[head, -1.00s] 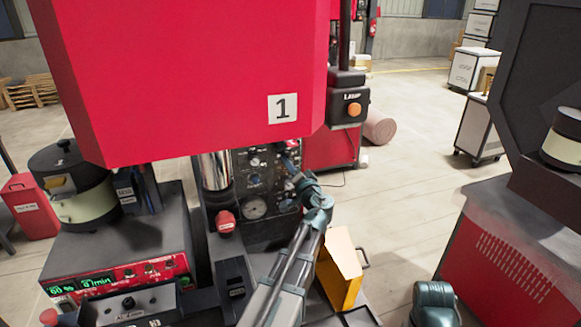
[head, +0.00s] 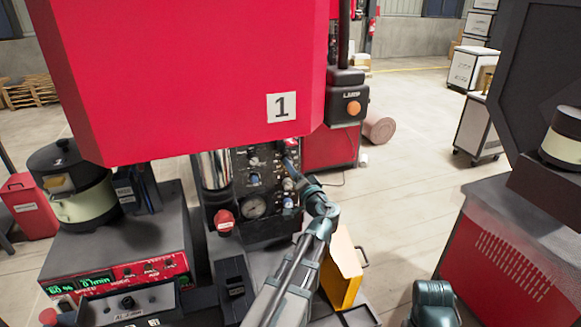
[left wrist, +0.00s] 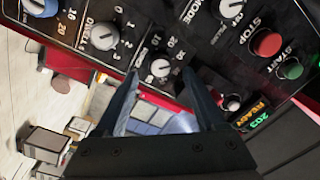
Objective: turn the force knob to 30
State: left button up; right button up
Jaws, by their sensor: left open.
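The left wrist view shows the machine's dark control panel from close by, tilted in the picture. A small grey knob (left wrist: 160,68), with 10, 20 and 30 printed around it, fits the force knob; its name is not readable and its exact setting is too small to tell. My left gripper (left wrist: 160,78) is open, its two fingers on either side of this knob in the picture. I cannot tell whether they touch it. In the head view my left gripper (head: 297,176) is at the right side of the panel (head: 240,180). My right gripper is out of view.
The dwell knob (left wrist: 103,36), mode knob (left wrist: 231,8), red stop button (left wrist: 266,43) and green start button (left wrist: 290,68) are close by on the panel. A red housing marked 1 (head: 200,70) overhangs it. A yellow bin (head: 343,268) stands below right.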

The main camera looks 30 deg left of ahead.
pick_arm(q)
jog(key=v, duration=1)
jog(key=shift+s+d, duration=0.1)
jog(key=s+d+f+g+h, duration=0.3)
jog(key=s+d+f, duration=0.15)
jog(key=f, duration=0.35)
jog(key=s+d+f+g+h, duration=0.3)
jog(key=d+f, duration=0.3)
jog(key=f, duration=0.2)
jog(key=s+d+f+m+g+h, duration=0.1)
jog(key=s+d+f+g+h, duration=0.1)
jog(key=s+d, duration=0.3)
jog(key=s+d+f+m+g+h, duration=0.2)
jog(key=s+d+f+g+h, duration=0.1)
jog(key=d, duration=0.7)
jog(key=s+f+h, duration=0.1)
jog(key=s+h, duration=0.1)
jog(key=s, duration=0.1)
jog(key=shift+s+d+f+g, duration=0.2)
jog(key=shift+d+g, duration=0.1)
jog(key=shift+d, duration=0.1)
jog(key=shift+c, duration=0.4)
